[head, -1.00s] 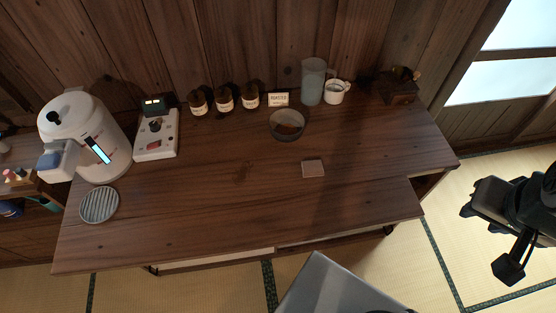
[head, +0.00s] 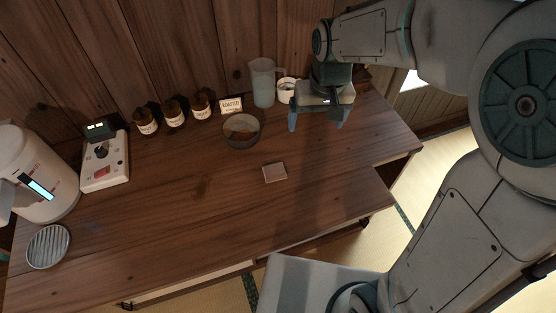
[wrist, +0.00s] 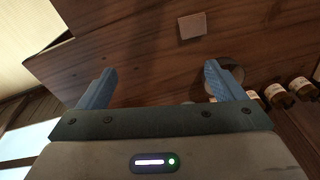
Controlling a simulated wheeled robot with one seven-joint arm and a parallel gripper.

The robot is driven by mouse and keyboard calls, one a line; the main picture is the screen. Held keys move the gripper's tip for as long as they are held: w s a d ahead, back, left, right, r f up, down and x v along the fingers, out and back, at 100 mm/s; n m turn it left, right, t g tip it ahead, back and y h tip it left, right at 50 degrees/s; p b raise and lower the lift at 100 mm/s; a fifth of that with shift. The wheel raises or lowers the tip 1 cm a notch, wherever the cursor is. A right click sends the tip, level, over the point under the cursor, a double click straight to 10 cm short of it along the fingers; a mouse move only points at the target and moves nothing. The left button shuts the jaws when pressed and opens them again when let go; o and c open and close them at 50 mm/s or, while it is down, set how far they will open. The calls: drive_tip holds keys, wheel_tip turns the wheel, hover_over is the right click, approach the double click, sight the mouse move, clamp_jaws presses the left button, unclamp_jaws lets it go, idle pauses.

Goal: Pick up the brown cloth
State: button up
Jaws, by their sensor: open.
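The brown cloth (head: 275,173) is a small flat light-brown square lying on the dark wooden table, in front of the round bowl. It also shows in the wrist view (wrist: 192,25), beyond my fingertips and a little right of the middle between them. My gripper (head: 317,122) is open and empty, fingers pointing down, above the table to the right of and behind the cloth. In the wrist view its two blue fingers (wrist: 163,80) stand wide apart with bare wood between them. The cloth is fully visible and apart from the gripper.
A dark bowl (head: 241,131) with brown contents stands behind the cloth. A clear jug (head: 263,83), white mug (head: 286,90), small sign (head: 232,105) and several brown jars (head: 174,114) line the back. A white machine (head: 40,180) is at left.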

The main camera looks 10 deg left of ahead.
drive_tip(key=w+a+f+n+g+b, duration=0.1)
drive_tip(key=w+a+f+n, duration=0.1)
drive_tip(key=a+f, duration=0.75)
hover_over(275, 170)
drive_tip(key=w, duration=0.1)
drive_tip(key=shift+h, duration=0.4)
drive_tip(key=f, duration=0.7)
drive_tip(key=shift+a+f, duration=0.25)
drive_tip(key=shift+a, duration=0.1)
drive_tip(key=f, duration=0.1)
drive_tip(key=f+p, duration=0.1)
drive_tip(key=f, duration=0.1)
drive_tip(key=s+f, duration=0.1)
drive_tip(key=f, duration=0.1)
drive_tip(key=shift+d+f, duration=0.1)
drive_tip(key=shift+d, duration=0.15)
drive_tip(key=shift+f+p, duration=0.3)
drive_tip(key=shift+f, duration=0.15)
drive_tip(key=c, duration=1.1)
